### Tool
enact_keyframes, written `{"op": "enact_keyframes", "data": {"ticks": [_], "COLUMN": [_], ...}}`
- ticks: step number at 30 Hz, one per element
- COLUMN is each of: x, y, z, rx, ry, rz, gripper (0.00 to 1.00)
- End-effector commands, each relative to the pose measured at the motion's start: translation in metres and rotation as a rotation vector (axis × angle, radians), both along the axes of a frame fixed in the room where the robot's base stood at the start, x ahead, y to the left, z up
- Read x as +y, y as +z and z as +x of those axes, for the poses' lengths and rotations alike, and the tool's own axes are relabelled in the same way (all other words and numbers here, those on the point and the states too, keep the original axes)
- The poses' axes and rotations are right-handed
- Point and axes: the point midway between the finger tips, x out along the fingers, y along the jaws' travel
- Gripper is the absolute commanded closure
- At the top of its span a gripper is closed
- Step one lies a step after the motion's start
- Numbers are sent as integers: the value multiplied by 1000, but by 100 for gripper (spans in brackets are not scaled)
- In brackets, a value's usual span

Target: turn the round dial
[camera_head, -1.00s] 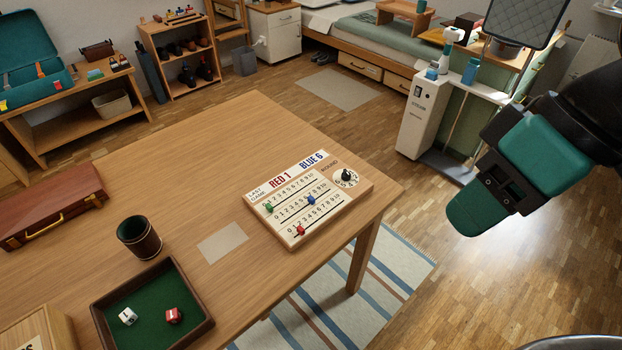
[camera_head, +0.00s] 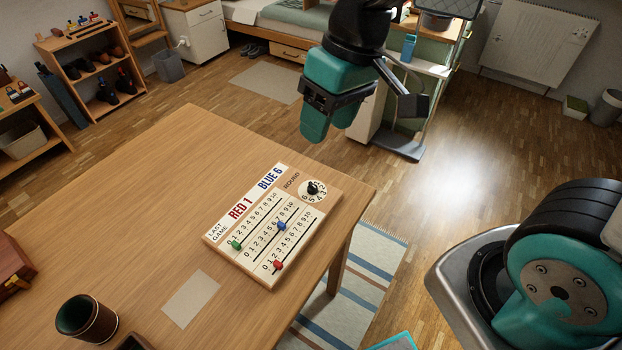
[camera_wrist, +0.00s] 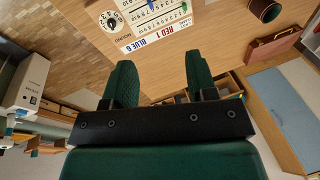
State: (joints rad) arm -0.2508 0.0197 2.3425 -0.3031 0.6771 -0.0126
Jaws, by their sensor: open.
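The round dial (camera_head: 312,190) is a white disc with numbers and a dark knob, set in the far right corner of a wooden scoreboard (camera_head: 248,262) on the table. It also shows at the upper left of the wrist view (camera_wrist: 112,20). The scoreboard has three numbered tracks with a green, a blue and a red peg. My gripper (camera_head: 317,130) is in the air beyond the table's far edge, above and behind the dial, clear of it. In the wrist view my gripper (camera_wrist: 158,82) has its two green fingers apart with nothing between them.
A brown case (camera_head: 12,265) is at the left edge.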

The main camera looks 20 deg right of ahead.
Motion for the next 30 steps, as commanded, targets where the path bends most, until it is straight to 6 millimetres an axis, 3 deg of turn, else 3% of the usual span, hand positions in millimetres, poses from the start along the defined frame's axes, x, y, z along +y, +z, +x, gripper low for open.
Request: {"op": "enact_keyframes", "data": {"ticks": [1,3,6,10,14,20,30], "x": [-3,-8,-17,-28,-34,-36,-37], "y": [-22,-47,-82,-119,-138,-162,-237], "z": [27,59,96,126,139,140,139], "rx": [18,25,33,40,41,45,47], "ry": [-32,-75,-125,-170,-190,-194,-195], "rz": [-36,-84,-148,-209,-240,-247,-247], "gripper": [48,48,48,48,48,48,48]}}
